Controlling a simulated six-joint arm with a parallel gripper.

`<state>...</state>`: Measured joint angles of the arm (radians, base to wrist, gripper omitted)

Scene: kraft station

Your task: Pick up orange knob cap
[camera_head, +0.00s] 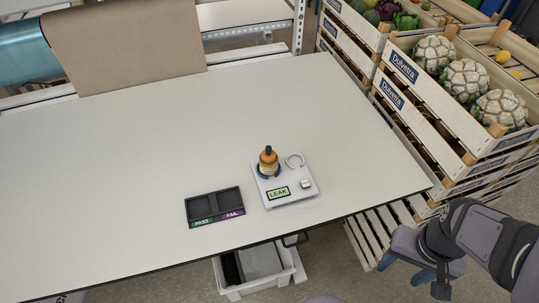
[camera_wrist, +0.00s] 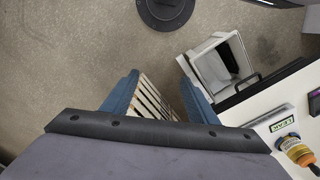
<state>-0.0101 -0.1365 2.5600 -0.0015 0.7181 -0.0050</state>
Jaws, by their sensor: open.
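An orange knob cap (camera_head: 268,157) with a dark tip stands upright on a white device (camera_head: 295,197) labelled LEAK, near the table's front edge. The orange piece also shows at the right edge of the wrist view (camera_wrist: 296,148), partly cut off by the frame. My gripper (camera_head: 407,276) is at the lower right in the head view, off the table's right front corner and well apart from the cap. Its blue fingers are spread in the wrist view (camera_wrist: 160,92), with nothing held between them.
A dark tray (camera_head: 214,206) marked PASS and FAIL lies left of the device. Wooden crates (camera_head: 435,95) with cauliflowers stand along the table's right side. A white bin (camera_head: 232,291) is below the front edge.

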